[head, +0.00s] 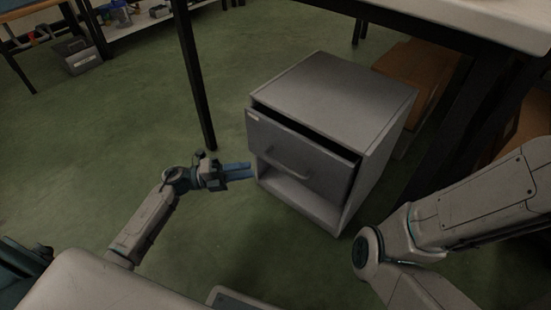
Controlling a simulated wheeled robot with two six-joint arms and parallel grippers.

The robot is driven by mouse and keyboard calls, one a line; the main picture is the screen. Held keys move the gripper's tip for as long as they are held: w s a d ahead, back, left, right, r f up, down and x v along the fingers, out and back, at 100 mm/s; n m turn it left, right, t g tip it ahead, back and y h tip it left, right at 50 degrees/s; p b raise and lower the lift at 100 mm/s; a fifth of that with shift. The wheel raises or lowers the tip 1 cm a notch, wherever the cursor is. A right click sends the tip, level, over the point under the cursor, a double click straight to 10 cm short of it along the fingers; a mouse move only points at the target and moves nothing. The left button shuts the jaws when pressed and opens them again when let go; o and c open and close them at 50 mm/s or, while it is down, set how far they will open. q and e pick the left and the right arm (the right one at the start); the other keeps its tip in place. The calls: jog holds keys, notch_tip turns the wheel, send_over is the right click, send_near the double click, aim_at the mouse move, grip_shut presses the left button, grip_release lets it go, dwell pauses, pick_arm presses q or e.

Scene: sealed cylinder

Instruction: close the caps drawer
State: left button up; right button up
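The caps drawer (298,157) is the upper drawer of a small grey cabinet (338,92). It stands partly pulled out, with a dark gap showing above its front. A bar handle (285,170) and a small pale label are on its front. The cabinet has an open shelf below the drawer. My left gripper (250,171) is just left of the cabinet, near the drawer front's left side. Its two blue fingers are apart with nothing seen between them. I cannot tell whether they touch the cabinet. My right arm comes in at the right, but its gripper is not in view.
A table (470,22) overhangs at the upper right, with a dark leg (195,85) behind the cabinet's left. Cardboard boxes (420,68) stand behind the cabinet. A grey toolbox (80,56) sits at the far left. The green floor (110,130) left of the cabinet is clear.

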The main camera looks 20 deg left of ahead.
aim_at(281, 165)
pick_arm(q)
jog(key=b+x, duration=0.3)
jog(key=x, duration=0.7)
jog(key=shift+w+d+r, duration=0.1)
jog(key=shift+d+r, duration=0.1)
jog(key=shift+d, duration=0.15)
grip_shut()
